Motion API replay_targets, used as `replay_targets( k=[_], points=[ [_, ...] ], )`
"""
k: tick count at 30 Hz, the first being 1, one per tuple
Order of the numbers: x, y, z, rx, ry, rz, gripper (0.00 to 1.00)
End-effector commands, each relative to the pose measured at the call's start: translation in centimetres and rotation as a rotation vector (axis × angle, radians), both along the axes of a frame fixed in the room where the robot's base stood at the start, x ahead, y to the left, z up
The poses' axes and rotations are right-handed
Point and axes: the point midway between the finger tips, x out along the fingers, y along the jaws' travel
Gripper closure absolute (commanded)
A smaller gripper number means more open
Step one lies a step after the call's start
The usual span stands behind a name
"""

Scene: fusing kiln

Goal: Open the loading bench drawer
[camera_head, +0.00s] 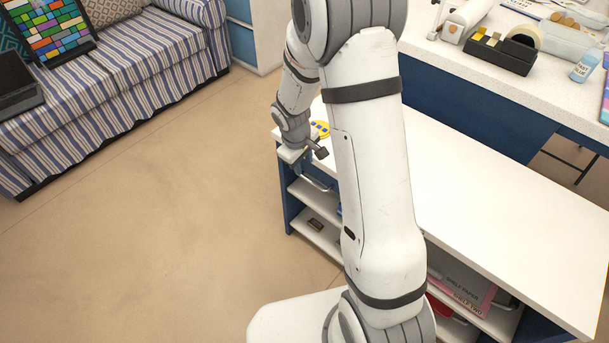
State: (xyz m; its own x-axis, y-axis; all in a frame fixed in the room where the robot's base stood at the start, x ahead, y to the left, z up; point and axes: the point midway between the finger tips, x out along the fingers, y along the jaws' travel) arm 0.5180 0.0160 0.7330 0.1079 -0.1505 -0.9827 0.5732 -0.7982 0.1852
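The loading bench (500,215) has a long white top and dark blue ends, and runs from centre to lower right. A metal bar handle (317,184) shows at its front left, just under the top; the drawer front is mostly hidden behind my arm. I cannot tell whether the drawer is shut. My gripper (308,161) is at the bench's front left edge, just above and left of the handle. It is small in view, and I cannot tell whether its fingers are apart or touch the handle.
Open shelves (316,197) under the top hold a small dark item (315,224) and pink packets (460,283). A yellow round item (320,129) lies on the top's far left corner. A striped sofa (120,75) stands upper left, a cluttered worktable (470,62) behind. The floor (170,240) at left is clear.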

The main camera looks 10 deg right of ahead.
Motion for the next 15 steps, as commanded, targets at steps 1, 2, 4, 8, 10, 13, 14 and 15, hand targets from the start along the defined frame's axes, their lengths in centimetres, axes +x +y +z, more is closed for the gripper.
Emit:
replay_targets(
  k=[1,2,4,8,10,13,14,15],
  points=[
    [0.0,-0.1,-0.8,0.000,0.004,-0.001,0.67],
    [0.1,-0.2,-1.2,0.000,0.003,0.000,0.67],
    [0.1,-0.4,-2.4,0.000,0.005,-0.002,0.67],
    [0.3,-0.8,-4.5,0.000,0.004,-0.003,0.67],
    [0.5,-0.9,-5.4,0.000,0.003,-0.004,0.67],
    [0.6,-1.0,-6.4,0.000,0.002,-0.003,0.67],
    [0.7,-1.1,-6.6,0.001,0.001,-0.004,0.67],
    [0.7,-1.1,-6.8,0.001,0.001,-0.004,0.67]
  ],
)
